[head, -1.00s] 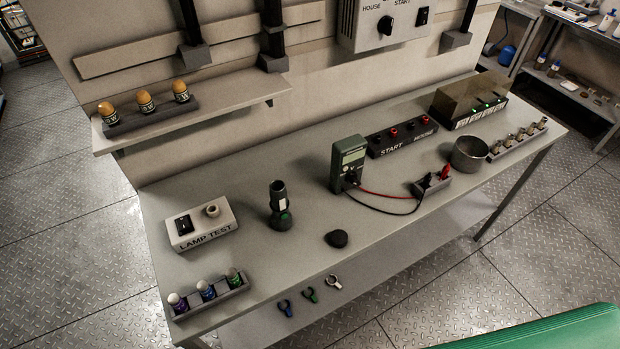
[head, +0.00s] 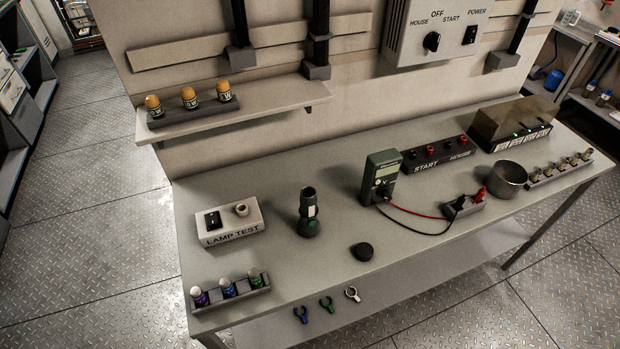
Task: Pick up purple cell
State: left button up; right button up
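The purple cell (head: 200,297) stands in the leftmost place of a small grey rack (head: 262,293) at the table's front left corner. It has a pale top and a purple lower band. A blue-banded cell (head: 228,287) and a green-banded cell (head: 255,279) stand to its right in the same rack. Neither of my grippers shows in the head view.
A lamp test box (head: 231,222), a dark green flashlight (head: 309,213) and a black round cap (head: 362,251) stand on the table (head: 320,273). A multimeter (head: 380,176) with leads and a metal cup (head: 508,178) are farther right. Coloured clips (head: 327,304) hang at the front edge.

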aim_at(198, 294)
jog(key=j+u, duration=0.1)
jog(key=u, duration=0.25)
jog(key=i+j+u, duration=0.1)
jog(key=u, duration=0.2)
